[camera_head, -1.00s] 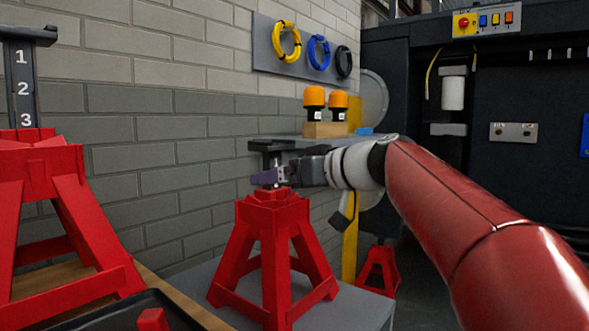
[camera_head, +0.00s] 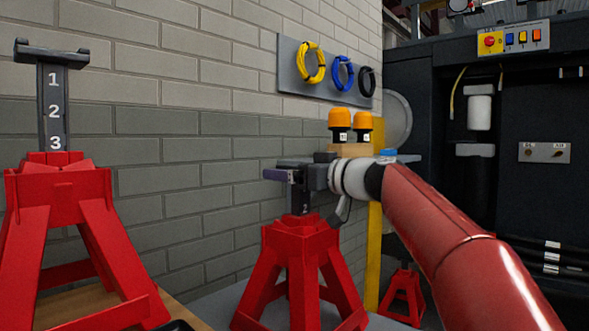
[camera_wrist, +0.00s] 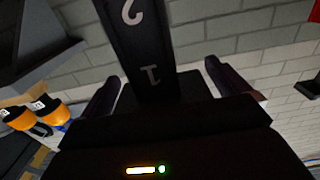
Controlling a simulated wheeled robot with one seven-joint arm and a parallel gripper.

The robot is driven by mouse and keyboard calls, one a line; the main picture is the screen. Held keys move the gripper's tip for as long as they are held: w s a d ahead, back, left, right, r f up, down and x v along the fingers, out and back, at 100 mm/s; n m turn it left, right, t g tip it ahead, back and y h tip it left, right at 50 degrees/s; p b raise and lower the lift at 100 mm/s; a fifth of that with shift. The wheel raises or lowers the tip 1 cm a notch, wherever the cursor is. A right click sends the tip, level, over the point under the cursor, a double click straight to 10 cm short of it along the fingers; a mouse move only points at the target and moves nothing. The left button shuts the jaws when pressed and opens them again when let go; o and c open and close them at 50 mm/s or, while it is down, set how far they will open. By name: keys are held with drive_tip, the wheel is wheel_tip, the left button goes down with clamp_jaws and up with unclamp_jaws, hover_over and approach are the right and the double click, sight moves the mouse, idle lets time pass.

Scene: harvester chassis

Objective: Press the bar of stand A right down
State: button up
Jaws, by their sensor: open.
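A red stand (camera_head: 300,265) stands in the middle of the head view, with a dark numbered bar (camera_head: 299,202) rising from its collar; a "2" shows on it. No letter tells me whether it is stand A. My gripper (camera_head: 290,176) is level with the top of this bar and partly hides it. In the wrist view the bar (camera_wrist: 137,40), marked 2 and 1, lies between my two spread fingers (camera_wrist: 168,88); I cannot tell whether they touch it. A larger red stand (camera_head: 62,215) at the left has its bar (camera_head: 53,105) raised, showing 1, 2 and 3.
A brick wall (camera_head: 190,120) stands close behind both stands. Two orange-topped items (camera_head: 349,120) sit on a wooden block beyond my gripper. A yellow post (camera_head: 374,240) and a small red stand (camera_head: 404,297) are to the right, before a dark machine (camera_head: 530,200).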

sight(305, 198)
drive_tip(key=c, duration=1.3)
wheel_tip(305, 198, down, 5)
drive_tip(key=b, duration=0.5)
drive_tip(key=shift+w+b, duration=0.1)
drive_tip(key=shift+b, duration=0.3)
drive_tip(key=shift+f, duration=0.1)
drive_tip(key=o, duration=1.3)
drive_tip(key=b+v, duration=0.1)
drive_tip(key=v, duration=0.6)
drive_tip(key=shift+s+d+b, duration=0.3)
drive_tip(key=shift+b, duration=0.1)
